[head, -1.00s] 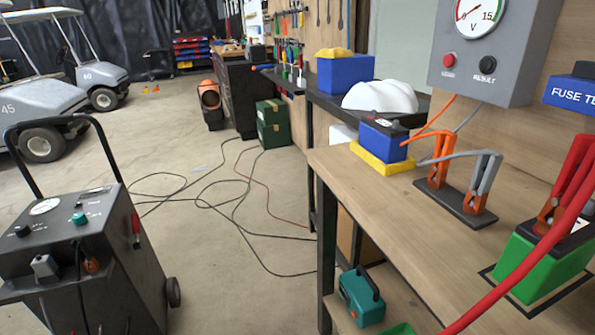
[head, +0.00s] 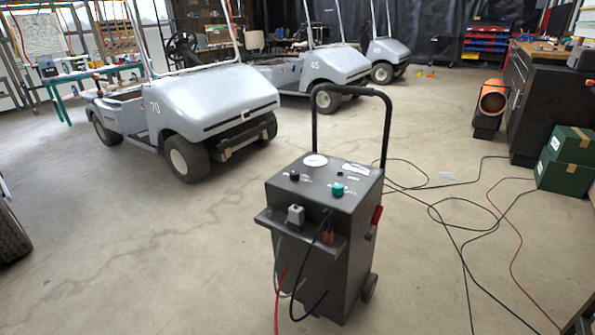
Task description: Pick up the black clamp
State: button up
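The dark grey wheeled charger (head: 318,225) stands upright on the floor just right of centre, with a tall black push handle. A black cable loops up its front to a small dark piece with copper-coloured parts (head: 328,233) at the front ledge. This may be the black clamp, but it is too small and dark to be sure. A grey block (head: 295,214) sits on the ledge beside it. A red cable (head: 281,290) hangs down in front. A red-handled piece (head: 376,217) is on the right side. My gripper is not in view.
Grey golf carts (head: 212,98) stand behind, the nearest marked 70. Black and red cables (head: 465,228) lie on the floor at right. Green boxes (head: 566,160) and a dark workbench (head: 535,105) stand at far right. Floor around the charger's left is open.

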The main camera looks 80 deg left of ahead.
aim_at(328, 229)
jog(key=u, duration=1.9)
jog(key=z, duration=2.85)
jog(key=u, duration=2.85)
